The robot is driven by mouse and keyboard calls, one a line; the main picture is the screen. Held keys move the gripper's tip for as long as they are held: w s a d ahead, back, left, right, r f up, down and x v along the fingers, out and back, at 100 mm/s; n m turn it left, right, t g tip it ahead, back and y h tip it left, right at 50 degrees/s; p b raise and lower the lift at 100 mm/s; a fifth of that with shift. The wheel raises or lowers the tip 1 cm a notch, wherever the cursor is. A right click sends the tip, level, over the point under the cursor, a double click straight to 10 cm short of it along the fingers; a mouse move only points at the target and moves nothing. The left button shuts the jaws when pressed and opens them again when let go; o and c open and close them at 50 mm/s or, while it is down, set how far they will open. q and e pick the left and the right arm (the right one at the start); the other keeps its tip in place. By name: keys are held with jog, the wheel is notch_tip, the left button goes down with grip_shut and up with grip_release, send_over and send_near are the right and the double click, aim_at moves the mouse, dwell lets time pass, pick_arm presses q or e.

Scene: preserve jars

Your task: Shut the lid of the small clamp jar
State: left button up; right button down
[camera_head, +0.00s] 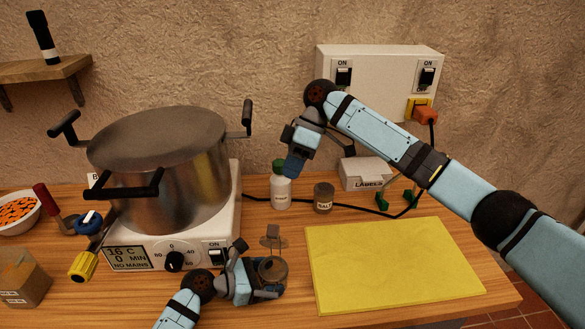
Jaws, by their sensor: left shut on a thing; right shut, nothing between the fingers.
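The small clamp jar (273,271) stands near the front of the table, just right of the hotplate. Its lid (272,240) appears raised, standing open above the back of the rim. My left gripper (262,291) is shut on the jar's body from the left and front. The lower part of the jar is largely hidden by the fingers. My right gripper (292,167) is shut and empty, in the air above and behind the jar, close to the white bottle with a green cap.
A large steel pot (165,165) stands on the hotplate (205,240). The white bottle (281,190), a small brown-capped jar (323,198) and a labels box (365,173) stand at the back. A yellow mat (390,265) lies clear on the right. A black cable runs behind it.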

aim_at(273, 230)
jog(key=s+a+f, duration=0.3)
jog(key=s+f, duration=0.2)
jog(key=f, duration=0.2)
jog(key=shift+s+a, duration=0.2)
jog(key=shift+s, duration=0.15)
jog(key=shift+s+a+f+n+t+h, duration=0.1)
jog(key=shift+s+a+n+t+h, duration=0.1)
jog(key=shift+s+t, duration=0.55)
jog(key=shift+s+a+n+t+h, duration=0.1)
jog(key=shift+s+t+h, duration=0.1)
jog(key=shift+s+t, duration=0.5)
jog(key=s+a+f+n+t+h, duration=0.1)
jog(key=s+f+t, duration=0.5)
jog(key=s, duration=0.2)
jog(key=shift+s+a, duration=0.2)
jog(key=shift+a, duration=0.2)
jog(key=shift+f, duration=0.15)
